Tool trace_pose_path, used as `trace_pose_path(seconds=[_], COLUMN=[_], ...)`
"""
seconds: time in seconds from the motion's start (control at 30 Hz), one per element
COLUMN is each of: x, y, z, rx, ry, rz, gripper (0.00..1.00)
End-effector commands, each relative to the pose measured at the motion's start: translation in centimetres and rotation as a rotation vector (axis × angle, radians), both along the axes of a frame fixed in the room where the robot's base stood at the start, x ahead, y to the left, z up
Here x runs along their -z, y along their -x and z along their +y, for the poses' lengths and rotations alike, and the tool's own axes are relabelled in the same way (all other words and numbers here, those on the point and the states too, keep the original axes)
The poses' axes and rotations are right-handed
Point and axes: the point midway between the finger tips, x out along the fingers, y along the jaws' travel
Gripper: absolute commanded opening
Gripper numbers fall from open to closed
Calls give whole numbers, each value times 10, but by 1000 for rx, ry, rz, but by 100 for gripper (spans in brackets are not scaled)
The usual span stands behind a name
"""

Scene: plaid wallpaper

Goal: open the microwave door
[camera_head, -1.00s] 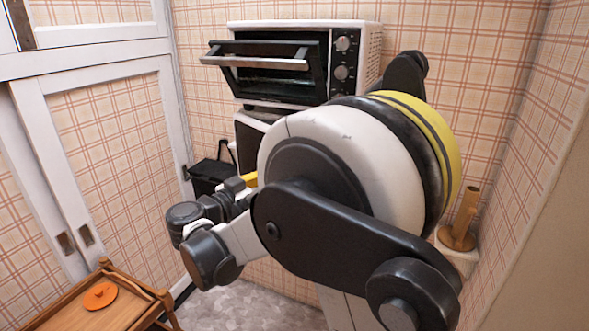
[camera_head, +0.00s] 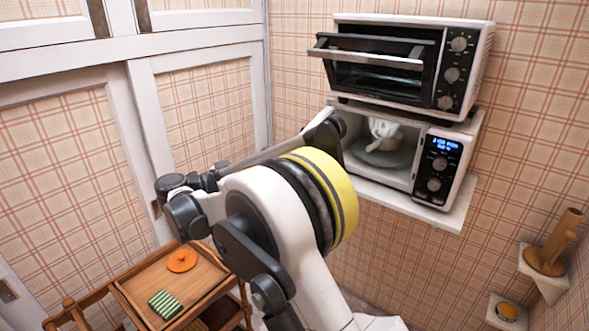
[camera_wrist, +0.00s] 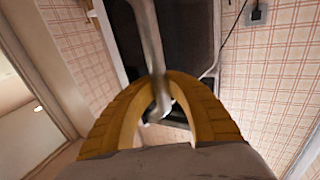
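The white microwave (camera_head: 465,165) stands on a wall shelf under a toaster oven. Its front is uncovered and its lit cavity (camera_head: 365,165) shows. The microwave door stands swung out to the left, mostly behind my arm in the head view; what appears to be its thin grey top edge (camera_head: 275,150) shows above the arm. In the wrist view, the yellow fingers of my gripper (camera_wrist: 162,80) close around the silver door handle (camera_wrist: 150,40), with the dark door panel (camera_wrist: 187,45) behind it. My gripper is largely hidden in the head view.
The toaster oven (camera_head: 465,35) above has its door partly open. A white cup (camera_head: 384,128) is inside the microwave. A wooden cart (camera_head: 205,285) with an orange lid (camera_head: 182,260) and a green striped cloth (camera_head: 165,304) stands at lower left. Small wall shelves (camera_head: 545,275) are at right.

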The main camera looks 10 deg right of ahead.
Motion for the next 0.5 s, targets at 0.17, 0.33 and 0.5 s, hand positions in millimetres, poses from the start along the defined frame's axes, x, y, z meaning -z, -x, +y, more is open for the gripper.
trace_pose_path(seconds=[0.17, 0.33, 0.5], x=[3, 3, 3], y=[-9, -14, -16], z=[15, 20, 21], rx=[57, 85, 93], ry=[-5, -5, -5], rz=[3, 3, 3], gripper=[0, 0, 0])
